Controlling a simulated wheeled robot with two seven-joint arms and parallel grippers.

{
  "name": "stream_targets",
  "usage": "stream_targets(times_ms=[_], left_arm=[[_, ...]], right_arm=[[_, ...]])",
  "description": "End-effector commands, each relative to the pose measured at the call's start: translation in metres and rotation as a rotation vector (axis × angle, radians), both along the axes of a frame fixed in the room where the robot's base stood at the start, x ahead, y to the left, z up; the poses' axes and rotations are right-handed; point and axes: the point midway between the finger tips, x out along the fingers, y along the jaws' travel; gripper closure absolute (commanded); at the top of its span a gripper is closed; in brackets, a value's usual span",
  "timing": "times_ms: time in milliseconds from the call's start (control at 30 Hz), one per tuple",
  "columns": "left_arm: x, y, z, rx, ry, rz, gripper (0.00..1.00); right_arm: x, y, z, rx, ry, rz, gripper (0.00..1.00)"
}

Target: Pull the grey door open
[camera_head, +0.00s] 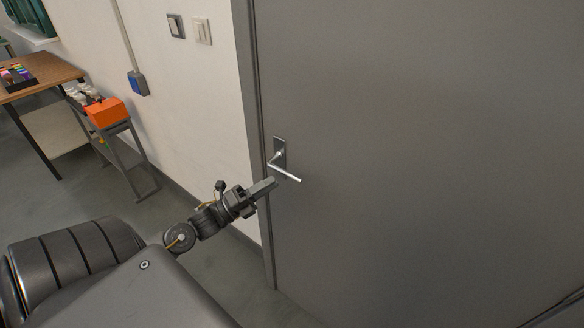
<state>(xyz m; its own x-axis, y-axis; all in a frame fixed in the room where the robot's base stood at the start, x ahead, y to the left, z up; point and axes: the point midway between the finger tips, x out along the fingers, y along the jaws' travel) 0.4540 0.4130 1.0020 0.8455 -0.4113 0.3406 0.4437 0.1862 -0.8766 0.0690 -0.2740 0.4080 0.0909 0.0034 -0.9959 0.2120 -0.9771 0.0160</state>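The grey door (430,130) fills the right half of the head view and looks closed in its grey frame (247,95). A silver lever handle (287,173) sits on a small plate near the door's left edge, its lever sloping down to the right. My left gripper (272,184) is just left of and below the lever, pointing at it. I cannot tell whether it touches the handle or whether its fingers are apart. My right gripper is not in view.
A white wall with switches (202,31) and a blue socket (138,83) is left of the door. A small grey stand with an orange box (107,112) and a brown table (40,75) stand along it. Grey floor (70,195) is clear between them and me.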

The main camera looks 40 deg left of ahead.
Motion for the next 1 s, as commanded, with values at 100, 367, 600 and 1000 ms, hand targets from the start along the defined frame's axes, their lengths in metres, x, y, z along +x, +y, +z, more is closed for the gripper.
stream_targets(times_ms=[100,367,600,1000], left_arm=[[0.021,-0.010,0.014,-0.002,-0.004,0.000,0.77],[0.057,-0.027,0.026,-0.002,-0.002,0.000,0.77],[0.069,-0.034,0.028,-0.001,0.002,0.000,0.77],[0.069,-0.034,0.027,-0.001,0.002,0.000,0.96]], right_arm=[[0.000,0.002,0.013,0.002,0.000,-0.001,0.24],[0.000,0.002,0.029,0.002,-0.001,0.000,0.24],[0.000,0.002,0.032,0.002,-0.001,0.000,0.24],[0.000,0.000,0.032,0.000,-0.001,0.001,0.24]])
